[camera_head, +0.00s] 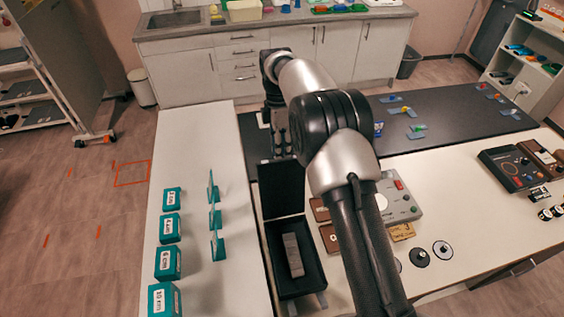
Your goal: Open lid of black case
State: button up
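The black case (308,286) stands open on the white table, its tray facing up. Its lid (281,188) stands roughly upright at the far side of the tray. A grey ribbed block (292,255) lies inside the tray. My gripper (281,148) points down just above and beyond the lid's top edge. It is small and dark here, and whether its fingers touch the lid or are parted does not show clearly. My arm covers the area right of the case.
Teal labelled boxes (167,261) and teal upright pieces (217,245) stand on the white table left of the case. Brown plates (329,238), a grey control box (399,204) and black discs (442,250) lie to the right. A dark table (455,126) extends behind.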

jog(key=r, duration=0.2)
jog(key=w+r, duration=0.1)
jog(key=r, duration=0.1)
jog(key=shift+a, duration=0.1)
jog(key=shift+r, duration=0.4)
jog(key=shift+c, duration=0.2)
